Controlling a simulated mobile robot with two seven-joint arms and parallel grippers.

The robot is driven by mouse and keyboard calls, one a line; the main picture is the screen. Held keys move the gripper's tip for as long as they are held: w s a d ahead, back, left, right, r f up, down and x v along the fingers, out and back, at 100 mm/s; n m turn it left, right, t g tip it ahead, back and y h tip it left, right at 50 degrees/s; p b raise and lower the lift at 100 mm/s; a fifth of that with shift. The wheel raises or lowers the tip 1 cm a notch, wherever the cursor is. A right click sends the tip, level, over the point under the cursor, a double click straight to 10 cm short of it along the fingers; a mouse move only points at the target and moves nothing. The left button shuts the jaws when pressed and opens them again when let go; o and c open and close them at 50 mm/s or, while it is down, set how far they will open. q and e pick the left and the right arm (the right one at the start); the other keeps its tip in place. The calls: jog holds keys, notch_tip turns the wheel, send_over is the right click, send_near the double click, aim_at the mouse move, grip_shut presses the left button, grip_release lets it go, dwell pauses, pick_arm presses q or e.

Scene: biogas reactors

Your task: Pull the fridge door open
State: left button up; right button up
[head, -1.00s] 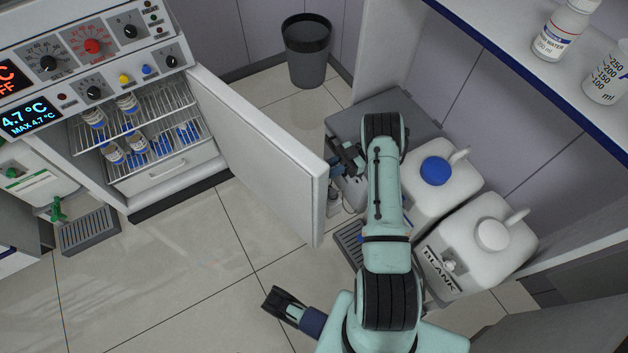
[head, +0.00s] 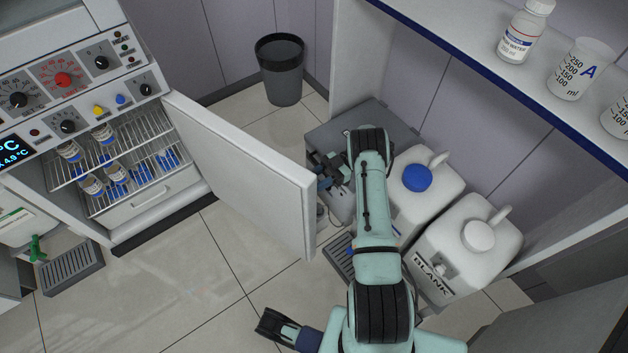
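The white fridge door (head: 240,165) stands wide open, hinged beside the fridge (head: 150,205) at the left and swung out over the floor. Its free edge points toward the lower right. My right gripper (head: 325,170) is beside that free edge, on the door's outer side, partly hidden. I cannot tell whether its fingers touch the door or are open or shut. My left gripper (head: 270,324) is low in the head view, open and empty, below and apart from the door.
Several small blue-labelled bottles (head: 115,172) stand on the fridge's wire shelves. A dark bin (head: 281,72) stands behind the door. White canisters (head: 460,255) and a grey box (head: 390,120) lie right of it, under a bench (head: 470,50).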

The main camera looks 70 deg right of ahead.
jog(key=v, duration=0.7)
jog(key=shift+s+d, duration=0.2)
jog(key=shift+d, duration=0.05)
jog(key=shift+w, duration=0.1)
dwell(0.6)
